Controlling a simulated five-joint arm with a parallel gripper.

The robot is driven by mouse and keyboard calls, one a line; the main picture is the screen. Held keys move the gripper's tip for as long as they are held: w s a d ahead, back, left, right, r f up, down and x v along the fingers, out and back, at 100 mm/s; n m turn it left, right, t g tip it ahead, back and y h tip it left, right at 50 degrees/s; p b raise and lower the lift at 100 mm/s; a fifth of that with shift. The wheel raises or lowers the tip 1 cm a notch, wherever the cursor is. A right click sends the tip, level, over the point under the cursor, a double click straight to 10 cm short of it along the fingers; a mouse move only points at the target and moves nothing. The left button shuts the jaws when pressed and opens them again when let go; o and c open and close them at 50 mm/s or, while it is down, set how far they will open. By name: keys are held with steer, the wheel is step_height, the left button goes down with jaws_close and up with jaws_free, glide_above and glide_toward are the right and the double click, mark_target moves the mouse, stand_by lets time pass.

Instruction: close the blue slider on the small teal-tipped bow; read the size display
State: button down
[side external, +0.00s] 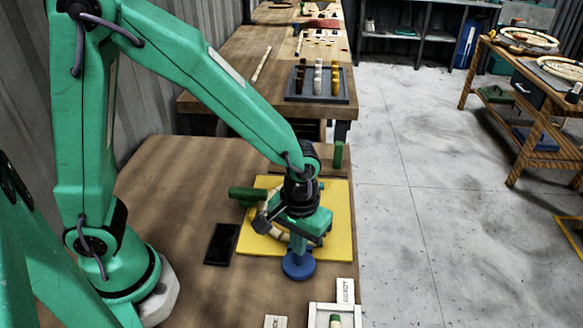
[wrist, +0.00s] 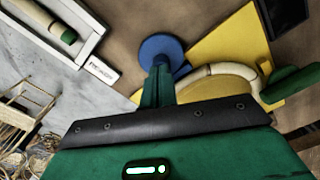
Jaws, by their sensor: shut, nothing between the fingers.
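The yellow board (side external: 338,196) lies on the brown table. A pale curved bow (side external: 272,226) lies on it, partly hidden by my gripper; it also shows in the wrist view (wrist: 225,70). I cannot make out a teal tip. The round blue slider knob (side external: 298,268) is at the board's front edge, also seen in the wrist view (wrist: 160,47). My gripper (side external: 298,248) is shut and empty, pointing down at the knob; its fingertips (wrist: 161,70) overlap the knob's edge. I cannot tell whether they touch. A flat dark panel (side external: 221,244), possibly the display, lies left of the board; no reading shows.
A green cylinder (side external: 247,194) sticks out at the board's left, and a green post (side external: 338,154) stands behind. A white tray (side external: 313,314) holding a green-tipped piece (side external: 335,321) is at the front right, beside a white label (side external: 346,290). The front left tabletop is clear.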

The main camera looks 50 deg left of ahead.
steer(key=shift+w+a+r, duration=0.1)
steer(key=shift+w+a, duration=0.15)
steer(key=shift+w, duration=0.05)
stand_by(1.2)
steer(key=shift+w+a+f, duration=0.3)
steer(key=shift+w+a, duration=0.1)
steer(key=shift+a, duration=0.05)
stand_by(1.5)
steer(key=shift+w+a, duration=0.15)
steer(key=shift+a, duration=0.05)
stand_by(0.5)
steer(key=shift+r, duration=0.25)
step_height(320, 180, up, 7)
stand_by(1.4)
steer(key=s+a+r+m+t, duration=0.1)
steer(key=s+a+r+t, duration=0.1)
steer(key=s+a+r, duration=0.2)
steer(key=s+a+r+m+t, duration=0.2)
steer(key=s+a+r+t, duration=0.1)
steer(key=s+a+r, duration=0.2)
steer(key=a+r, duration=0.2)
steer(key=a, duration=0.2)
steer(key=shift+s+a+r+t, duration=0.15)
steer(key=shift+s+a+t, duration=0.05)
steer(key=shift+a+t, duration=0.1)
